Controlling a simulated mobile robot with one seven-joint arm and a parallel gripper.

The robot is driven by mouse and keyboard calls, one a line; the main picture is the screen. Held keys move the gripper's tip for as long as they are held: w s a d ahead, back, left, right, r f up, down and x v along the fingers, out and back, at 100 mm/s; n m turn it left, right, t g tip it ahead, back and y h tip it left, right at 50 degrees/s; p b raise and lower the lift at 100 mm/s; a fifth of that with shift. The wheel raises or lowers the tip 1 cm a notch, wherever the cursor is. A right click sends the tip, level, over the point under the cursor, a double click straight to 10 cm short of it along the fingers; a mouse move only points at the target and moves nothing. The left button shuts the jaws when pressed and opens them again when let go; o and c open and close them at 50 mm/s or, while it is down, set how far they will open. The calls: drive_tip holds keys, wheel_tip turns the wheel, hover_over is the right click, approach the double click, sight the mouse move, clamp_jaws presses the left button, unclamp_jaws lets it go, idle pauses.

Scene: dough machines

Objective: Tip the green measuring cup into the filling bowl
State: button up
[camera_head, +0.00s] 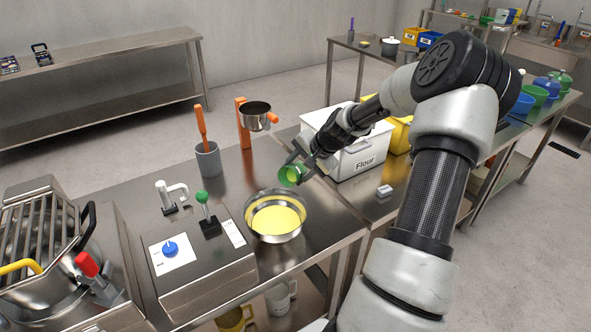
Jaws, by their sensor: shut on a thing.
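The filling bowl (253,231) is a steel bowl on the steel table, with a yellow filling inside. My gripper (301,167) comes in from the right and is shut on the green measuring cup (288,176). The cup is above the bowl's upper right rim and looks tilted, with its open side towards the left and the camera. I cannot tell what is in the cup. No stream from it shows.
A control box (200,275) with a blue knob and a green-topped lever stands left of the bowl. Behind are a grey holder (208,161) with an orange-handled tool and an orange stand (243,122). The white Flour bin (357,158) is under my arm.

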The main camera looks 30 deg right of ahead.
wheel_tip(320, 180, down, 2)
drive_tip(key=shift+f+b, duration=0.15)
drive_tip(key=shift+b, duration=0.85)
drive_tip(key=h+b, duration=0.1)
drive_tip(key=r+t+h+b, duration=0.1)
drive_tip(key=b, duration=0.1)
drive_tip(key=shift+s+a+r+n, duration=0.1)
drive_tip(key=shift+a+n, duration=0.1)
drive_tip(key=shift+n, duration=0.2)
drive_tip(key=shift+r+t, duration=0.3)
drive_tip(key=shift+r, duration=0.1)
drive_tip(key=shift+s+a+f+b, duration=0.15)
drive_tip(key=shift+f+b, duration=0.15)
drive_tip(key=shift+f, duration=0.1)
drive_tip(key=shift+b, duration=0.4)
drive_tip(key=shift+s+a+r+n+t+h+b, duration=0.15)
drive_tip(key=shift+r+n+t+h+b, duration=0.15)
drive_tip(key=shift+h+b, duration=0.25)
drive_tip(key=shift+a+r+n+t+h+b, duration=0.2)
drive_tip(key=shift+t+h+b, duration=0.15)
drive_tip(key=shift+b, duration=0.3)
drive_tip(key=shift+r, duration=0.2)
